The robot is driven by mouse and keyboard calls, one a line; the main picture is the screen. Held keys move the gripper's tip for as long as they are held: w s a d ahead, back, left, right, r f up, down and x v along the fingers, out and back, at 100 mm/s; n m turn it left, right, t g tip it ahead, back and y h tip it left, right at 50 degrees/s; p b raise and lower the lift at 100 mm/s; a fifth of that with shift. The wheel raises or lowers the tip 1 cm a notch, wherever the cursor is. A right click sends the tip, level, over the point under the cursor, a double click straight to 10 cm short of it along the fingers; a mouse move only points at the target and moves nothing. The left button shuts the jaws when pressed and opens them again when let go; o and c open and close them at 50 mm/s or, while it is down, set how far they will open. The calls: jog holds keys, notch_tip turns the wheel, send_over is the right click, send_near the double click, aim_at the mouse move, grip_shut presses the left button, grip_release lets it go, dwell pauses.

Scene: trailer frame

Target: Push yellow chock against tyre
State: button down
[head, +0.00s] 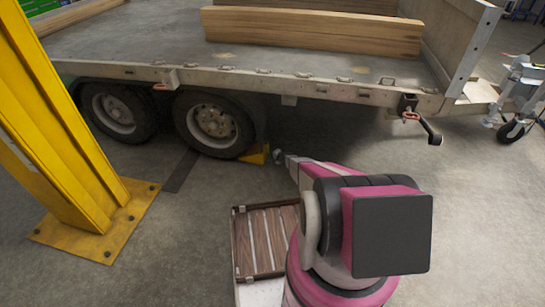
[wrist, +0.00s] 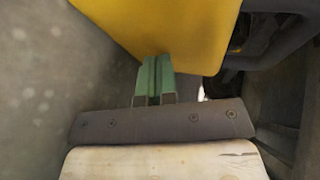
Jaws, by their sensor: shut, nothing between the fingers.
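The yellow chock (head: 256,154) sits on the floor at the right side of the trailer's nearer tyre (head: 212,122). In the head view it looks close against the tyre, but I cannot tell whether they touch. My gripper (head: 279,157) is low beside the chock, on its right. In the wrist view the yellow chock (wrist: 165,30) fills the top middle. The green fingers of my gripper (wrist: 155,62) are shut together with nothing between them, and their tips are at the chock's lower edge. Contact between tips and chock is hard to make out.
A second tyre (head: 117,110) stands left of the nearer one. The trailer bed (head: 330,86) with a wooden beam (head: 310,32) overhangs the wheels. A yellow post (head: 60,130) stands at the left. A jockey wheel (head: 514,128) is at the right. Floor between is clear.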

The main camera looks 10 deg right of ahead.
jog(key=shift+w+a, duration=0.35)
jog(key=shift+a, duration=0.55)
jog(key=shift+w+a, duration=0.4)
jog(key=shift+a, duration=0.5)
jog(key=shift+w+a, duration=0.35)
jog(key=shift+a, duration=0.8)
jog(key=shift+w+a+f, duration=0.1)
jog(key=shift+w+a, duration=0.1)
jog(key=shift+s+d+r, duration=0.25)
jog(key=shift+s+d, duration=0.15)
jog(key=shift+d, duration=0.25)
jog(key=shift+s+d+r, duration=0.2)
jog(key=shift+s+d, duration=0.15)
jog(key=shift+d, duration=0.25)
jog(key=shift+s+d+r, duration=0.2)
jog(key=shift+s+d, duration=0.15)
jog(key=shift+d, duration=0.75)
jog(key=shift+s+d+r, duration=0.25)
jog(key=shift+s+d, duration=0.1)
jog(key=shift+d, duration=0.7)
jog(key=shift+s+d+r, duration=0.2)
jog(key=shift+s+d, duration=0.15)
jog(key=shift+d, duration=0.75)
